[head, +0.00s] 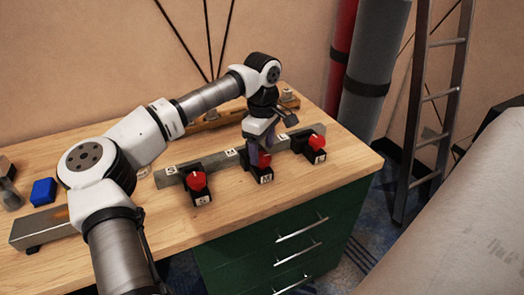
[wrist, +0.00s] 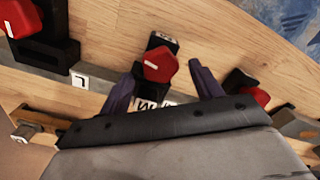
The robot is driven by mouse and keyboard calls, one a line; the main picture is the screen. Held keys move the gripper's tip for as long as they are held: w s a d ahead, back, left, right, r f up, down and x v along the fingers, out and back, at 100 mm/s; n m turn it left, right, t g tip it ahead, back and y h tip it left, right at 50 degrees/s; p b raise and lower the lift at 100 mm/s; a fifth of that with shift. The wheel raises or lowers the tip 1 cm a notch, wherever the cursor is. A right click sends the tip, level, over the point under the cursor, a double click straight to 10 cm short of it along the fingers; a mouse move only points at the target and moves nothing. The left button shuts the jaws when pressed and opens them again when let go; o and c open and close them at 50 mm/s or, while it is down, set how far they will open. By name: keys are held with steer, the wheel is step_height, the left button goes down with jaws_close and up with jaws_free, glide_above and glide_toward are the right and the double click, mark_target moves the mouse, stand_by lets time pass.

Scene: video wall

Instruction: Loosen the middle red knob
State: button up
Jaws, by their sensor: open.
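Three red knobs on black bases stand along a grey bar on the wooden table. The middle red knob (head: 264,160) is partly hidden by my gripper (head: 262,146) in the head view. In the wrist view the middle red knob (wrist: 160,64) lies between and just beyond the tips of my gripper (wrist: 158,76), which is open. I cannot tell whether a finger touches it. The left red knob (head: 197,181) and the right red knob (head: 317,141) stand clear of the gripper. Letter tags mark the bar, with M by the middle knob.
A blue block (head: 43,191) and a metal box (head: 40,227) lie at the table's left. A wooden rail (head: 213,122) with metal pieces lies behind the knobs. A ladder (head: 436,95) and rolls (head: 372,70) stand to the right. The front of the table is clear.

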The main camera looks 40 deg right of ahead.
steer(key=shift+f, duration=1)
steer(key=c, duration=1)
steer(key=shift+o, duration=0.2)
